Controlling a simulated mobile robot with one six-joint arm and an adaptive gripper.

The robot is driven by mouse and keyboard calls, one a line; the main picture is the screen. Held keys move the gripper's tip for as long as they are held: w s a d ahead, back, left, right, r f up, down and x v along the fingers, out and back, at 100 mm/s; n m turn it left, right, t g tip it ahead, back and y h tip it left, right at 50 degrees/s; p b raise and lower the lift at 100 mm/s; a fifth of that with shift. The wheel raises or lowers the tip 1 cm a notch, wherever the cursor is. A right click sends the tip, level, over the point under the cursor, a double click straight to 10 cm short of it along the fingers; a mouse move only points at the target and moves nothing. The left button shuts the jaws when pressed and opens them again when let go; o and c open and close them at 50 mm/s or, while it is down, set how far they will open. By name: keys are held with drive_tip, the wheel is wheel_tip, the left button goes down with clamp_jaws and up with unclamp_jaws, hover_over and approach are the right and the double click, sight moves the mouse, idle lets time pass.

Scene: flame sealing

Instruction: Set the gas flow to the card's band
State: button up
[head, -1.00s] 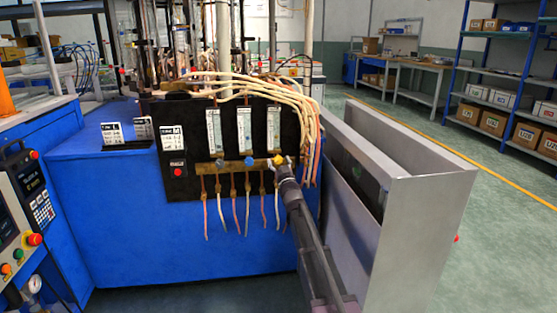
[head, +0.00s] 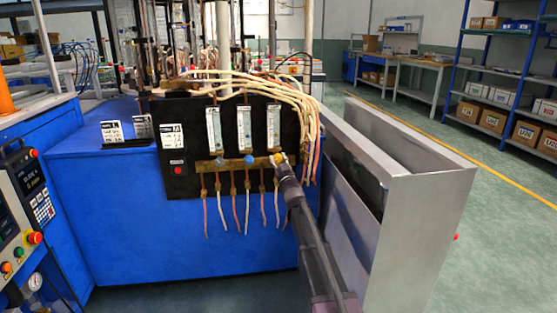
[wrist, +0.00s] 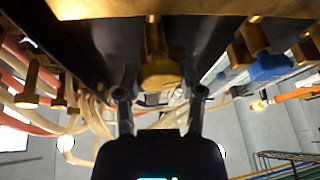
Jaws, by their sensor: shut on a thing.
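A black panel (head: 183,180) carries three upright flow tubes, left (head: 213,129), middle (head: 244,127) and right (head: 273,126). Their float levels are too small to read. My gripper (head: 285,162) is at the yellow knob. In the wrist view its fingers (wrist: 160,88) are on either side of the yellow knob (wrist: 161,73), shut on it.
Cream hoses (head: 300,105) drape over the panel's right side, and short tubes hang below the bar. A grey metal housing (head: 425,215) stands close to the right of my arm. A red button (head: 178,170) sits on the panel's lower left.

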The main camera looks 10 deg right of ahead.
drive_tip(key=shift+w+n+y, duration=0.1)
drive_tip(key=shift+n+y, duration=0.2)
drive_tip(key=shift+n, duration=0.3)
drive_tip(key=o, duration=1.2)
drive_tip(key=shift+m+h, duration=0.5)
drive_tip(key=shift+m, duration=0.5)
